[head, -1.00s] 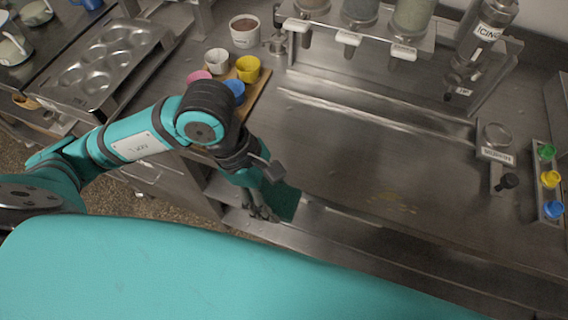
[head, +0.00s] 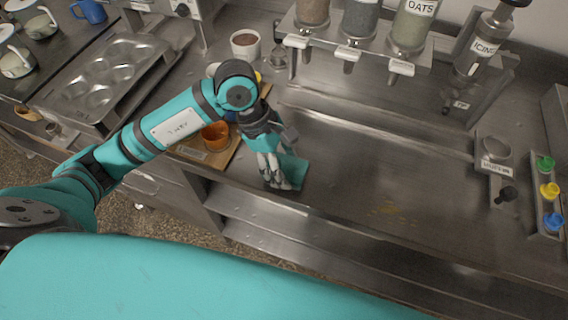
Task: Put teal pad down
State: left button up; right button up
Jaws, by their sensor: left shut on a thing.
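The teal pad (head: 293,171) is a flat teal piece near the front edge of the steel counter (head: 350,185), in the middle of the head view. My left gripper (head: 278,183) is shut on the pad, with its fingers over the pad's left part and hiding some of it. The pad appears to be over or on the counter top; I cannot tell if it touches the surface. My right gripper is not in view.
A wooden board (head: 212,160) with an orange cup (head: 215,136) lies left of the gripper, partly hidden by my arm. A muffin tin (head: 110,70) stands further left. Dispensers (head: 360,20) line the back.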

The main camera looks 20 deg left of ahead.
pick_arm(q)
jog(key=shift+s+f, duration=0.1)
jog(key=shift+f, duration=0.7)
jog(key=shift+f, duration=0.1)
jog(key=shift+f, duration=0.15)
jog(key=o, duration=1)
